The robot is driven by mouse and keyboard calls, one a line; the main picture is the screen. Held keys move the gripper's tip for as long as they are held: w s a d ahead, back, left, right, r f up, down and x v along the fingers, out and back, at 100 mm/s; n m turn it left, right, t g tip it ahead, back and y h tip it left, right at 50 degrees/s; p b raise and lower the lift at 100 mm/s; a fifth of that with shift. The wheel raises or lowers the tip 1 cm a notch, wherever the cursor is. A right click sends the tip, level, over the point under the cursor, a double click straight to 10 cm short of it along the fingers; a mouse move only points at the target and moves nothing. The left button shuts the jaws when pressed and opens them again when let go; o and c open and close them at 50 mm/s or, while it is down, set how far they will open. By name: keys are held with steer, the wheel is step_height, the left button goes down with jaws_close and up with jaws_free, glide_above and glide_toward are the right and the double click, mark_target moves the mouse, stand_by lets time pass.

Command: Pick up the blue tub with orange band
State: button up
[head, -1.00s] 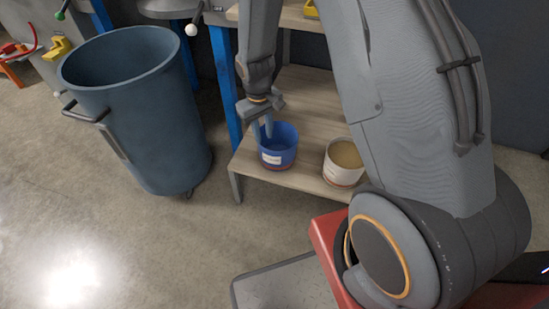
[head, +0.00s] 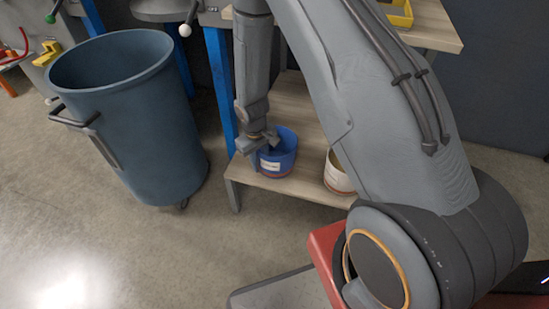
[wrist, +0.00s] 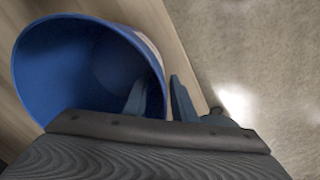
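The blue tub (head: 284,158) stands upright on the wooden lower shelf, with a white label and an orange band low on its side. In the wrist view the blue tub (wrist: 60,62) fills the upper left, and its inside looks empty. My gripper (head: 265,147) is at the tub's left rim. In the wrist view my gripper (wrist: 158,98) is open, one finger inside the tub and the other outside, with the wall between them. Small gaps show beside the wall. The fingertips are partly hidden in the head view.
A white tub (head: 338,178) stands right of the blue one, partly behind my arm. A large blue-grey bin (head: 135,130) stands on the floor to the left. A blue post (head: 221,85) rises behind my gripper. A yellow tray (head: 400,14) sits on the upper shelf (head: 435,30).

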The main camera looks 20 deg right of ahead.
jaws_close()
